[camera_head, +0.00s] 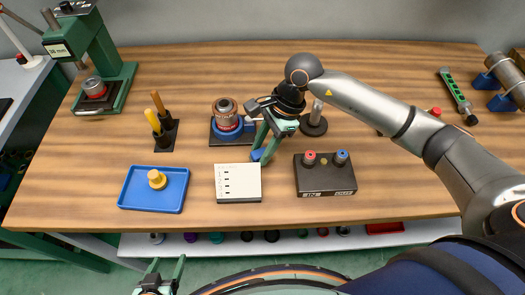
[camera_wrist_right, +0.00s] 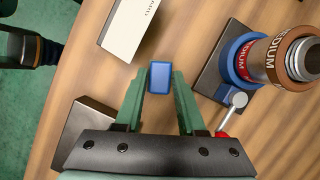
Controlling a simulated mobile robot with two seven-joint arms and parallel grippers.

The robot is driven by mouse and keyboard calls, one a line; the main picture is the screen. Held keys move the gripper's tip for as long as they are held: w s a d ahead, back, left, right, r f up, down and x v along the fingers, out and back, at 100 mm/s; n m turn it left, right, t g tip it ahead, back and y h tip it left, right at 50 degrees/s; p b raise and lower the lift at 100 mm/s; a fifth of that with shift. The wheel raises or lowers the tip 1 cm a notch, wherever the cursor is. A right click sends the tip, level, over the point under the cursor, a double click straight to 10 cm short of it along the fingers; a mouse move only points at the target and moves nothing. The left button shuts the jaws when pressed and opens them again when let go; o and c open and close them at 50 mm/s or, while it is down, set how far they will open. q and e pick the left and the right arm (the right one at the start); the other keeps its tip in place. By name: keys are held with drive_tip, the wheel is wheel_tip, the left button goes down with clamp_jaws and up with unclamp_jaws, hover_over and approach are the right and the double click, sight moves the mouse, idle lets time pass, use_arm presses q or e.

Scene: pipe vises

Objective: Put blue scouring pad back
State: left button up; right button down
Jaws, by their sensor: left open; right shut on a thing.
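The blue scouring pad (camera_head: 257,155) is a small blue block, just behind the white box's right rear corner in the head view. My right gripper (camera_head: 262,150) reaches down over the table and is shut on it. In the right wrist view the pad (camera_wrist_right: 160,77) sits between the two green fingertips, over the wooden table; I cannot tell whether it touches the wood. My left gripper (camera_head: 160,275) is at the bottom of the head view, open and empty, in front of the table edge.
A white box with dark slots (camera_head: 238,185) lies close to the pad. A black box with red and blue knobs (camera_head: 325,180) is to the right. A ringed "MEDIUM" stand (camera_wrist_right: 243,62) is nearby. A blue tray (camera_head: 140,203) holds a brass piece.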

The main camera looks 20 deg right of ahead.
wheel_tip(320, 180, down, 2)
drive_tip(key=shift+f, duration=0.1)
drive_tip(key=shift+f, duration=0.15)
drive_tip(key=c, duration=0.5)
unclamp_jaws()
drive_tip(key=shift+r, duration=0.2)
drive_tip(key=shift+d+r, duration=0.1)
drive_tip(key=shift+r, duration=0.1)
drive_tip(key=v, duration=1.1)
drive_tip(key=shift+d+r+b, duration=0.2)
drive_tip(key=shift+r+b, duration=0.1)
drive_tip(key=shift+b, duration=0.1)
